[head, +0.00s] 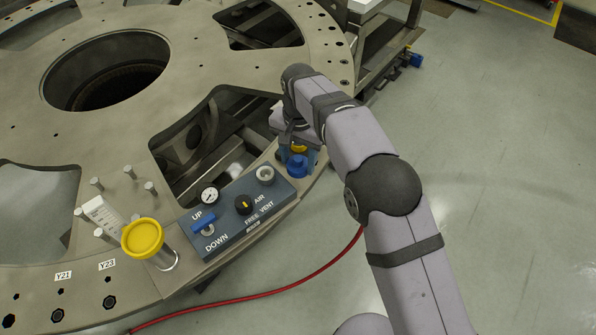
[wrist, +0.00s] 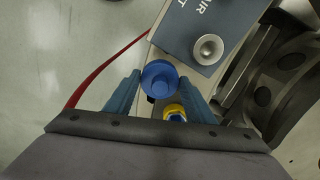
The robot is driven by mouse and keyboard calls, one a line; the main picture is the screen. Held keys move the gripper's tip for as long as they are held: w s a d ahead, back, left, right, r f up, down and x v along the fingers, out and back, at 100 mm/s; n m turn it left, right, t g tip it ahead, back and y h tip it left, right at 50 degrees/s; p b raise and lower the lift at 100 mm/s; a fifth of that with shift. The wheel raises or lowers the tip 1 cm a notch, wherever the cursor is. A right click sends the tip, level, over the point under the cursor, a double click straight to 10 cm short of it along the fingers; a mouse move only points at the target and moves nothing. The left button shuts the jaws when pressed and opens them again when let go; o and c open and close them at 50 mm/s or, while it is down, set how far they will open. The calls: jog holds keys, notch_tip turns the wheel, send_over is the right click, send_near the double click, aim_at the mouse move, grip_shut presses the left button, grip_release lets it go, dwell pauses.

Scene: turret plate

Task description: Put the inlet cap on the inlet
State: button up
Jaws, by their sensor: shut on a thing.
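A round blue cap (head: 298,164), which I take for the inlet cap, sits between the fingers of my gripper (head: 298,158). It also shows in the wrist view (wrist: 159,77), with a finger of my gripper (wrist: 160,82) against each side. A silver round port (head: 266,175) with a dark centre sits on the panel's corner near the AIR label, likely the inlet. In the wrist view the port (wrist: 208,49) is bare, to the right of and above the cap. The cap is apart from it. The cap's underside is hidden.
A yellow-topped blue fitting (wrist: 174,112) lies close to my gripper, below the cap in the wrist view. A yellow-capped post (head: 143,237) stands left.

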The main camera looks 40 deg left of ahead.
aim_at(298, 159)
notch_tip(298, 159, up, 3)
jog(key=shift+r, duration=0.15)
jog(key=shift+s+a+r+p, duration=0.1)
jog(key=shift+s+r+p, duration=0.1)
jog(key=shift+r+p, duration=0.3)
jog(key=s+a+r+p, duration=0.4)
jog(key=s+a+p, duration=0.1)
jog(key=p, duration=0.8)
jog(key=shift+s+a+r, duration=0.15)
jog(key=shift+s+r, duration=0.25)
jog(key=shift+s, duration=0.35)
jog(key=shift+f, duration=0.2)
jog(key=shift+f+b, duration=2)
jog(key=shift+f, duration=1.3)
jog(key=shift+f+b, duration=1.05)
jog(key=shift+f, duration=0.25)
